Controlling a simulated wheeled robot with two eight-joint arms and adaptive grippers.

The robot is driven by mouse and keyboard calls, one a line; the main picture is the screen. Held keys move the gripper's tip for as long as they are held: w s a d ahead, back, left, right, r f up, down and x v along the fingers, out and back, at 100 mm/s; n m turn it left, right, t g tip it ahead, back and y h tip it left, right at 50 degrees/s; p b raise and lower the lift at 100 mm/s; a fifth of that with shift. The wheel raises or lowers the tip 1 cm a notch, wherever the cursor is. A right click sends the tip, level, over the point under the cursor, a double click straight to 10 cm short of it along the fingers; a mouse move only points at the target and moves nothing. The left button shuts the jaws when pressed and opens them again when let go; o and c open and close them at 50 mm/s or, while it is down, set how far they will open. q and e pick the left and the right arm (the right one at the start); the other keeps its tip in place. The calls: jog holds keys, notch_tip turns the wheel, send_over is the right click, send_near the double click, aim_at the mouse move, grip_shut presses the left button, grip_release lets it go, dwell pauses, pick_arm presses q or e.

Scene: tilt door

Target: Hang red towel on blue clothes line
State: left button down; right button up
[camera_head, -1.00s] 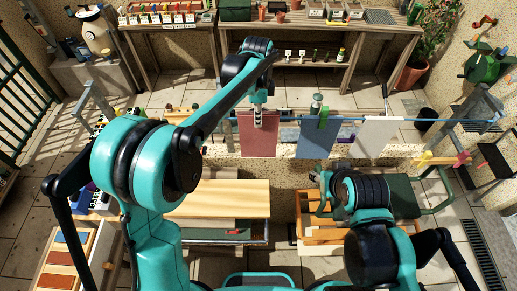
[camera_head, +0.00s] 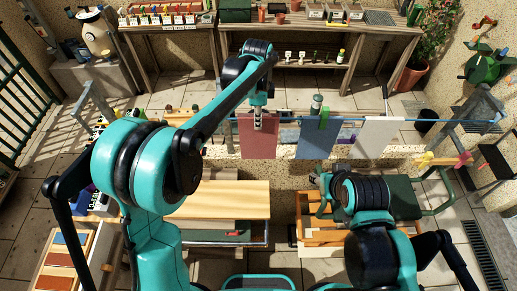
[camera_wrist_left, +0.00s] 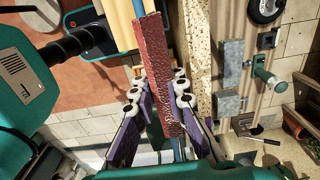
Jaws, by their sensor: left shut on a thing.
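The red towel (camera_head: 258,142) hangs flat at the left of a row of towels, its top level with the blue clothes line (camera_head: 450,122). My left gripper (camera_head: 258,122) is shut on its upper part. In the left wrist view, the red towel (camera_wrist_left: 160,65) is a narrow ridge between the fingers of my left gripper (camera_wrist_left: 158,100). The blue line runs in the same direction, showing beyond both ends of the towel. The towel hides whether it rests on the line. My right gripper (camera_head: 322,190) is low, in front of the towels; its fingers are unclear.
A blue towel (camera_head: 312,143) and a white towel (camera_head: 372,138) hang on the line to the right. Yellow and pink clips (camera_head: 440,159) are farther right. A wooden board (camera_head: 225,199) lies in front, at lower left.

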pick_arm(q)
jog(key=c, duration=1.5)
grip_release()
jog(key=shift+o, duration=0.2)
notch_tip(320, 180, up, 12)
jog(key=s+a+n+t, duration=0.2)
jog(key=s+a+n, duration=0.2)
jog(key=a, duration=0.1)
jog(key=s+a+f+n+t, duration=0.3)
jog(key=s+a+f+n, duration=0.3)
jog(key=s, duration=0.3)
jog(key=s+a+f+n+t, duration=0.2)
jog(key=s+a+f+n, duration=0.2)
jog(key=s+a+n, duration=0.5)
notch_tip(320, 180, down, 35)
jog(key=d+m+b, duration=0.1)
jog(key=d+b, duration=0.1)
jog(key=b, duration=3.2)
jog(key=shift+s+d+r+b, duration=0.15)
jog(key=shift+s+b, duration=0.15)
jog(key=shift+b, duration=0.05)
